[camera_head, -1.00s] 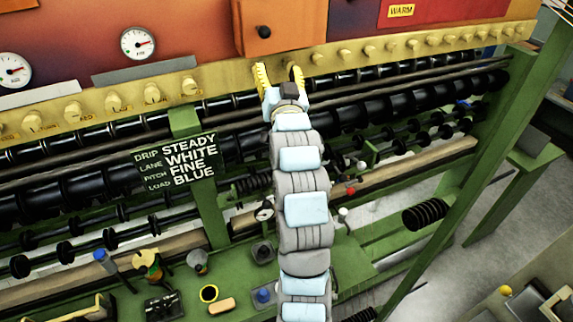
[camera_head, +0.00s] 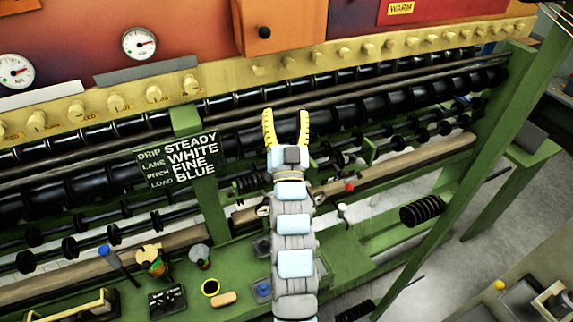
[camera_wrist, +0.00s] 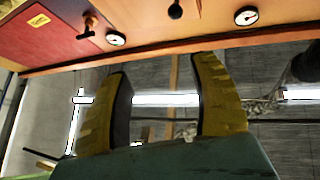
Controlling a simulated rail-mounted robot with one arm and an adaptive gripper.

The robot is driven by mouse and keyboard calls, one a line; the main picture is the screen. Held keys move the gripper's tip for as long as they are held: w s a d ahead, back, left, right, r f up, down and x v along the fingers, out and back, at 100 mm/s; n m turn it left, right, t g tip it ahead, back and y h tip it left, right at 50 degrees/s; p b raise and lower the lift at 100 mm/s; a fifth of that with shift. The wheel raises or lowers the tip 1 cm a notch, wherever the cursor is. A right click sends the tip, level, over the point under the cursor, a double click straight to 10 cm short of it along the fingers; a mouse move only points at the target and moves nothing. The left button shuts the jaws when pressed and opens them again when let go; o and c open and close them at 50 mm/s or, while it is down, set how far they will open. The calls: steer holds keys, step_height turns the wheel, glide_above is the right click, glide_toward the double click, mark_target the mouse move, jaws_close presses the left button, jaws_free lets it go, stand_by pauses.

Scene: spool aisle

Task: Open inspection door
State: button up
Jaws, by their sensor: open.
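The likely inspection door is an orange panel (camera_head: 278,14) at the top of the head view, with a dark knob (camera_head: 264,32) near its lower edge. It looks shut, and its top is cut off. My gripper (camera_head: 286,113) is open and empty, with yellow fingers pointing up the picture. In the head view it appears below the door and the yellow strip, over the dark rollers. In the wrist view the open fingers (camera_wrist: 163,65) show below the orange machine face. A dark knob (camera_wrist: 175,10) shows there at the top edge; the fingers do not touch it.
A yellow strip of small knobs (camera_head: 345,55) runs under the orange face. Dark rollers (camera_head: 400,98) lie below it. A black sign (camera_head: 178,163) stands left of my arm. Gauges (camera_head: 139,42) are at upper left. Tools and small parts lie on the green bench below.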

steer(key=s+f+t+h+p, duration=0.1)
steer(key=s+f+t, duration=0.2)
steer(key=s+f, duration=0.3)
steer(key=shift+s+a+h+p, duration=0.3)
steer(key=shift+s+p, duration=0.1)
steer(key=shift+s, duration=1.95)
